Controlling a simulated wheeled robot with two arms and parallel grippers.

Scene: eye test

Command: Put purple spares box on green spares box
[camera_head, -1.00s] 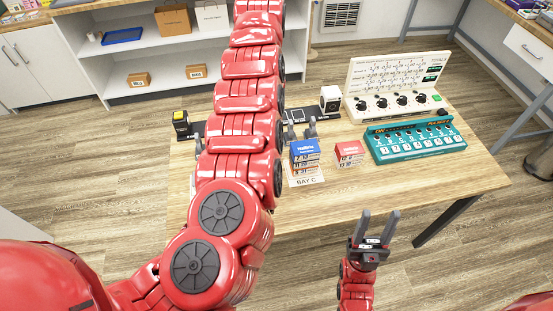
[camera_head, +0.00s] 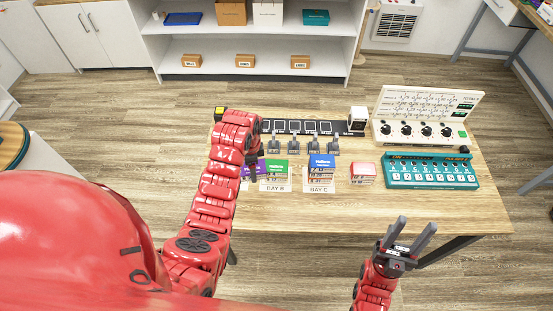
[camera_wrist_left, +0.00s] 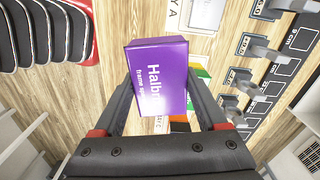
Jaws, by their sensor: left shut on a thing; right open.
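My left gripper (camera_head: 253,167) is shut on the purple spares box (camera_wrist_left: 162,78), which sits between its two fingers in the left wrist view. In the head view the purple box (camera_head: 246,171) shows just left of the green spares box, partly hidden by my left gripper. The green spares box (camera_head: 276,165) is on top of a small stack at the Bay B card. In the left wrist view a strip of green box (camera_wrist_left: 201,72) shows behind the purple box, which hides the rest. Whether the two touch I cannot tell. My right gripper (camera_head: 417,226) is open and empty at the table's front edge.
A blue-topped stack (camera_head: 321,162) stands at the Bay C card (camera_head: 319,187), with a red box (camera_head: 363,173) right of it. Several grey levers (camera_head: 312,146) stand behind. A teal button panel (camera_head: 430,172) and a cream dial panel (camera_head: 425,118) fill the right. The front table strip is clear.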

